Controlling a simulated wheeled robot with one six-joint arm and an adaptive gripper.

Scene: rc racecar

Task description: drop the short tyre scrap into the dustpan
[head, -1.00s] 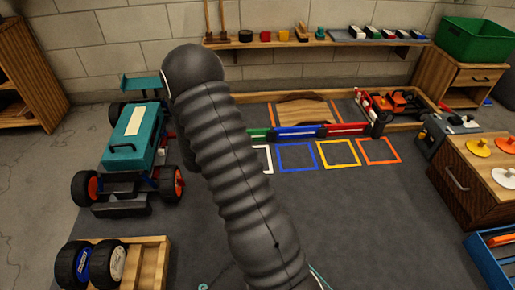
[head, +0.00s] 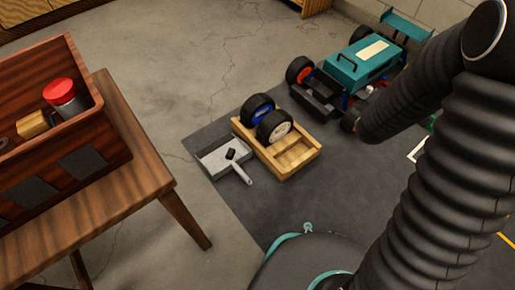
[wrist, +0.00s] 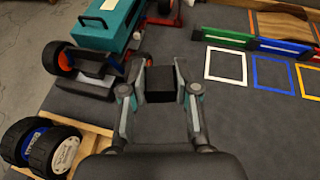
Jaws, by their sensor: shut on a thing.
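My gripper (wrist: 160,85) is shut on a short black tyre scrap (wrist: 160,80) in the wrist view. The scrap sits between the two fingertips, above the dark mat. The grey dustpan (head: 211,163) lies in the head view at the mat's left edge, its handle pointing to the lower right. A small black piece (head: 231,154) is in or on the dustpan near the handle. The dustpan is not in the wrist view.
A wooden tray (head: 302,163) with two wheels (head: 274,127) stands right beside the dustpan. The teal racecar (head: 362,61) is behind it. A wooden table (head: 120,185) with a toolbox (head: 100,150) stands at left. Mat in front of the tray is clear.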

